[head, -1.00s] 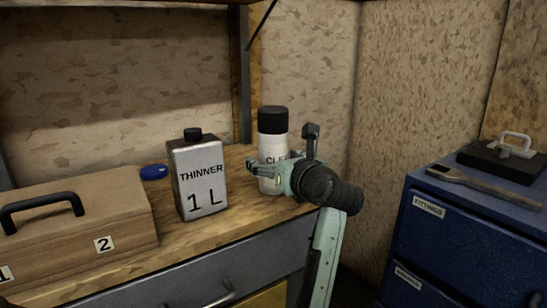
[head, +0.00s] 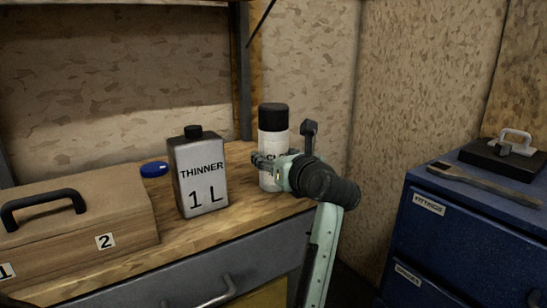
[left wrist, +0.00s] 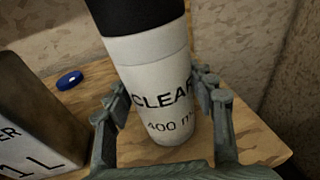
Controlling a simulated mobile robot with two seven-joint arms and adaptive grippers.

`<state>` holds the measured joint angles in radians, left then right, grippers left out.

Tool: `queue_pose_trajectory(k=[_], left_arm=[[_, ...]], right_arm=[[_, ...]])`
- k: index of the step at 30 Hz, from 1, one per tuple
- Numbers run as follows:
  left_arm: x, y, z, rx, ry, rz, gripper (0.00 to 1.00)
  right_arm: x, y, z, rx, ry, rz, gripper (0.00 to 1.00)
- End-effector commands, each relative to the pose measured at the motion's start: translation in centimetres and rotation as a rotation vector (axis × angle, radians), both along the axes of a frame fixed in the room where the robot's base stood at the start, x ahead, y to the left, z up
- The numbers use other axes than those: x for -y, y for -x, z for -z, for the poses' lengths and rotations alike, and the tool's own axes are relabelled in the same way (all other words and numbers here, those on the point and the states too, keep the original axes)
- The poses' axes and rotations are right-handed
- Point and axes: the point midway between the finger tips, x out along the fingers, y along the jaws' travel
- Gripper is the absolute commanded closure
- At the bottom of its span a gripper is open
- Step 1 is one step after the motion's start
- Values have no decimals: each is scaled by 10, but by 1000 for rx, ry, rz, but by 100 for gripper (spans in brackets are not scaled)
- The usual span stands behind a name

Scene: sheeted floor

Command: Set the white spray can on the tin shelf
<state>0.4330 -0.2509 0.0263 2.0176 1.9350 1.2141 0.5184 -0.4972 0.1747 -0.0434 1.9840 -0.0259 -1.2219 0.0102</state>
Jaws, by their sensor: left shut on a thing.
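The white spray can (head: 272,147) with a black cap stands upright at the right end of the wooden bench. My left gripper (head: 272,166) is shut on its lower body, with a finger on either side. In the left wrist view the can (left wrist: 150,75) fills the middle, its "CLEAR 400 m" label facing the camera, and the gripper (left wrist: 163,115) spans it. Its base seems to be at the bench top, but I cannot tell whether it touches. The tin shelf cannot be made out with certainty. My right gripper is not in view.
A thinner tin (head: 199,172) stands left of the can, with a blue lid (head: 154,169) behind it. A wooden toolbox (head: 110,215) is at the left. A dark post (head: 243,80) rises behind the bench.

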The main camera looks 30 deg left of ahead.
Motion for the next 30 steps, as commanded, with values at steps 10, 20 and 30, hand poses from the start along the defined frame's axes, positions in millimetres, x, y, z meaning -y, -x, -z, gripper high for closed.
queue_pose_trajectory(k=[10,20,30], left_arm=[[0,0,-16,6,0,0,90],[0,0,-93,13,1,0,90],[0,0,-165,6,-1,1,90]], right_arm=[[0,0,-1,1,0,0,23],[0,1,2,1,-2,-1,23],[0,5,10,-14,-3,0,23]])
